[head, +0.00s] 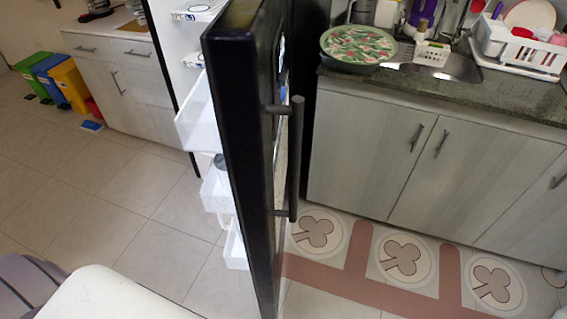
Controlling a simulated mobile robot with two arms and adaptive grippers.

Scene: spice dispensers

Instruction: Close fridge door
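A black fridge door (245,145) stands open in the middle of the head view, seen nearly edge-on. Its long dark vertical handle (294,160) is on the right face. White door bins (200,115) show on its left, inner side. Part of the fridge interior with white shelves (200,10) shows behind the door at the top. Neither of my grippers is in view.
Grey cabinets with a dark counter (480,95) and sink stand at the right. A bowl with a patterned cover (358,45) and a white dish rack (520,45) sit on it. A patterned mat (400,258) lies below. Coloured bins (70,85) stand far left. Tiled floor (110,190) is clear left of the door.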

